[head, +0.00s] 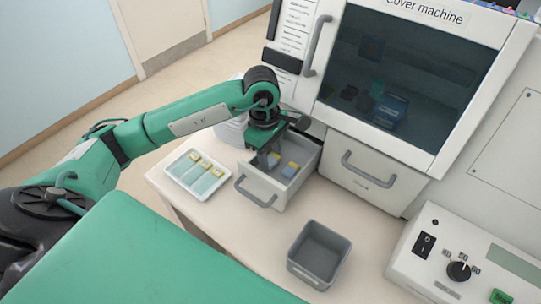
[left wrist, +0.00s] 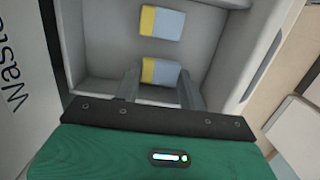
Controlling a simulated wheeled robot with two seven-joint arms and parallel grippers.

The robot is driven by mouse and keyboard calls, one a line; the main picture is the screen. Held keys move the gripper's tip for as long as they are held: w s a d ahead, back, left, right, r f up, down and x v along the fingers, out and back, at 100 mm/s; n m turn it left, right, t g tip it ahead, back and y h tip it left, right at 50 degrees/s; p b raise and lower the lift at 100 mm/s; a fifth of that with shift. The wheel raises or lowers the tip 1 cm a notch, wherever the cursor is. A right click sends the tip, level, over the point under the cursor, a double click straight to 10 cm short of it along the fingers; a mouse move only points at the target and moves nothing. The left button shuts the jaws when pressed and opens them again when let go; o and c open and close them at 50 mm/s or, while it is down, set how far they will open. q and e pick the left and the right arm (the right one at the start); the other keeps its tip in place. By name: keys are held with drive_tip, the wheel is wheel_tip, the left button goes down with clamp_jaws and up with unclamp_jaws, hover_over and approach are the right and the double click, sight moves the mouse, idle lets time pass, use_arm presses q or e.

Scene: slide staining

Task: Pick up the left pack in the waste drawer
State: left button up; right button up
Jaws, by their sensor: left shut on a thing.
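The waste drawer (head: 270,188) is pulled open below the cover machine, and two small blue-and-yellow packs lie in it. The left pack (left wrist: 161,71) is between the fingers of my left gripper (left wrist: 160,90), which is shut on it, low inside the drawer. In the head view my left gripper (head: 266,158) reaches down into the drawer and partly hides this pack. The right pack (head: 291,169) lies apart from the fingers on the drawer floor; it also shows in the left wrist view (left wrist: 162,23). My right gripper is not in view.
A white tray (head: 177,178) with several yellow-ended slides lies left of the drawer. An empty grey bin (head: 304,275) stands in front on the counter. A closed drawer (head: 365,180) is to the right, and a control box (head: 425,268) with a knob is at lower right.

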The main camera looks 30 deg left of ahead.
sight(270, 158)
use_arm(q)
wheel_tip(270, 158, up, 19)
drive_tip(key=b, duration=0.2)
drive_tip(key=shift+r+b, duration=0.15)
drive_tip(key=shift+b, duration=0.25)
